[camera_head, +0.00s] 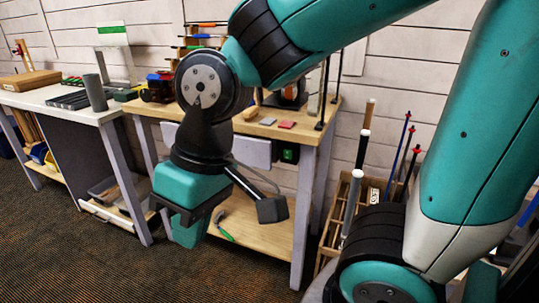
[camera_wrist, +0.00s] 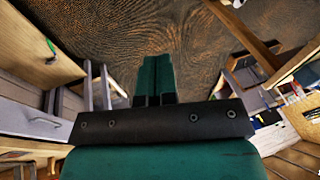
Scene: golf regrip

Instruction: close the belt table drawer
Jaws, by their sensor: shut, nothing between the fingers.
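The belt table (camera_head: 255,131) is a wooden-topped bench with grey legs in the middle of the head view. A pale grey drawer front (camera_head: 251,152) shows under its top, partly hidden behind my arm. I cannot tell from here how far the drawer stands out. My gripper (camera_head: 188,232) hangs in front of the bench, pointing down, below the drawer's height. In the wrist view my gripper (camera_wrist: 153,75) shows its two teal fingers together, with nothing between them. It appears apart from the bench.
A lower wooden shelf (camera_head: 258,228) holds a green-handled tool. A white-topped bench (camera_head: 62,100) stands at the left. A wooden rack (camera_head: 329,240) with upright golf clubs stands right of the belt table. The dark carpet (camera_head: 70,240) in front is clear.

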